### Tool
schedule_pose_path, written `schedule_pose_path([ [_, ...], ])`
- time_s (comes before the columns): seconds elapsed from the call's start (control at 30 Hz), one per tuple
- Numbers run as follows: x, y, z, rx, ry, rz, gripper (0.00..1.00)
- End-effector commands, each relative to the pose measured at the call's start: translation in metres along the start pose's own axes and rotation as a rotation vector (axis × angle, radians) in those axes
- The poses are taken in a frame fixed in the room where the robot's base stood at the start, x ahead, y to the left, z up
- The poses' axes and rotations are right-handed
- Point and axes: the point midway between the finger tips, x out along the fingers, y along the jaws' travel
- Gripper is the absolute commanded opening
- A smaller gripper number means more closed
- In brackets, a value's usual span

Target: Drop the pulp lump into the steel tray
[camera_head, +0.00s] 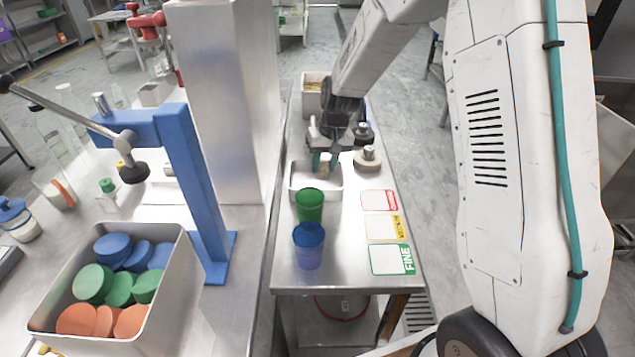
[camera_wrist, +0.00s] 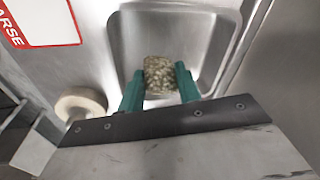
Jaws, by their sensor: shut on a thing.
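The steel tray (camera_head: 303,182) sits on the narrow bench, behind the green cup. It fills the upper middle of the wrist view (camera_wrist: 205,35). My gripper (camera_head: 324,160) is over the tray, pointing down. In the wrist view its teal fingers (camera_wrist: 159,80) are closed on the pulp lump (camera_wrist: 158,76), a speckled yellow-grey block. The lump appears over the tray's basin; its height above the floor is hard to tell. In the head view the lump (camera_head: 325,171) shows small below the fingers.
A green cup (camera_head: 309,206) and a blue cup (camera_head: 308,247) stand in front of the tray. Cards, including the green FINE card (camera_head: 391,259), lie at right. A round beige weight (camera_head: 367,158) stands right of the tray. A tall steel column (camera_head: 228,100) rises at left.

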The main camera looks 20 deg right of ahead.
Motion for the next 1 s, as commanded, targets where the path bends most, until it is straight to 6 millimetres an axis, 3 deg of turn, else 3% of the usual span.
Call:
schedule_pose_path([
  [0.07, 0.000, 0.000, 0.000, 0.000, 0.000, 0.000, 0.09],
  [0.1, 0.000, 0.000, 0.000, 0.000, 0.000, 0.000, 0.39],
  [0.17, 0.000, 0.000, 0.000, 0.000, 0.000, 0.000, 0.56],
  [0.2, 0.000, 0.000, 0.000, 0.000, 0.000, 0.000, 0.59],
  [0.53, -0.006, 0.000, -0.001, -0.001, 0.002, 0.000, 0.59],
  [1.0, -0.073, 0.000, -0.001, 0.000, 0.002, 0.000, 0.59],
])
